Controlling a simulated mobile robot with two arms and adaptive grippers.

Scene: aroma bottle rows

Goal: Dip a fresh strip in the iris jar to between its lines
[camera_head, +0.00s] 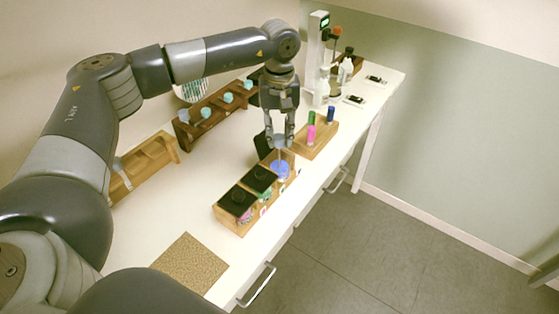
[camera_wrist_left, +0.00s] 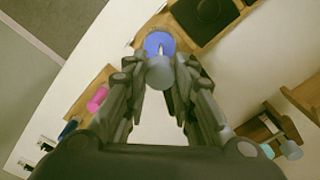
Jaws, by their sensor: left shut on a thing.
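My left gripper (camera_head: 279,142) points down and is shut on a test strip by its grey-blue round head (camera_wrist_left: 159,73), which sits between the fingertips in the left wrist view. The thin pale strip (camera_head: 280,154) hangs below the fingers, over the open blue jar (camera_head: 281,172). In the left wrist view its white end lies over the blue inside of the jar (camera_wrist_left: 153,40). How deep it reaches and its lines are too small to tell. I cannot read which scent the jar holds. My right gripper is not in view.
A wooden tray (camera_head: 321,145) with pink and green vials stands beyond. A rack with teal-topped items (camera_head: 206,112) stands behind. A cork mat (camera_head: 190,262) lies at the near end.

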